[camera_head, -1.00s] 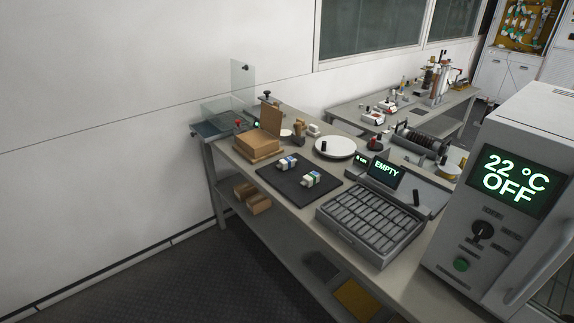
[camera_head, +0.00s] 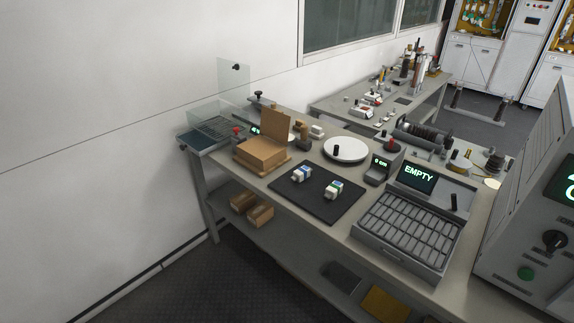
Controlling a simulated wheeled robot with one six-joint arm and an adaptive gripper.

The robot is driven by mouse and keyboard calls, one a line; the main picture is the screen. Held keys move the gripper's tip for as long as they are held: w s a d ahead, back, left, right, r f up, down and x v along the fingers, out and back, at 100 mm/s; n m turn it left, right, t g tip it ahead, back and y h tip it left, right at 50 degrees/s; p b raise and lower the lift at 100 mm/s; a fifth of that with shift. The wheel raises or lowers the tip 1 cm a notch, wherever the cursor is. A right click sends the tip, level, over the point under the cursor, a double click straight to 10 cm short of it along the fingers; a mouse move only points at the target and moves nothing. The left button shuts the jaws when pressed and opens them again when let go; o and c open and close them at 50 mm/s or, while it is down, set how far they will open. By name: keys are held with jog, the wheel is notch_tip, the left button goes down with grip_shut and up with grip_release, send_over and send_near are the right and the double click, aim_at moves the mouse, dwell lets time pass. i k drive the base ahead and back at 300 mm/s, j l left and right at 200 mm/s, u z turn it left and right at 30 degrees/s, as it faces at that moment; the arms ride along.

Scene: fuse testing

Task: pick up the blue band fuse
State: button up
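The blue band fuse (camera_head: 301,174) is a small white block with a blue band. It lies on the left part of a black mat (camera_head: 318,207) on the workbench. A similar white fuse with a green band (camera_head: 335,190) lies to its right on the same mat, apart from it. Nothing covers either fuse. My gripper is not in view, so its place relative to the fuse cannot be seen.
An open cardboard box (camera_head: 262,153) stands left of the mat. A white round plate (camera_head: 346,150) is behind it. A grey compartment tray (camera_head: 410,228) and a display reading EMPTY (camera_head: 417,177) stand right. An oven-like unit (camera_head: 535,210) fills the right edge. Floor in front is clear.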

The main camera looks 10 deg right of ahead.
aim_at(300, 174)
jog(key=i+j+z, duration=0.15)
jog(key=j, duration=0.55)
jog(key=i+j+z, duration=0.1)
jog(key=i+j, duration=0.2)
jog(key=j, duration=0.4)
jog(key=i+j+z, duration=0.15)
jog(key=j, duration=0.6)
jog(key=i+j+z, duration=0.1)
jog(key=j, duration=0.65)
jog(key=i+j+z, duration=0.15)
jog(key=j, duration=0.6)
jog(key=i+j+z, duration=0.1)
jog(key=j, duration=0.65)
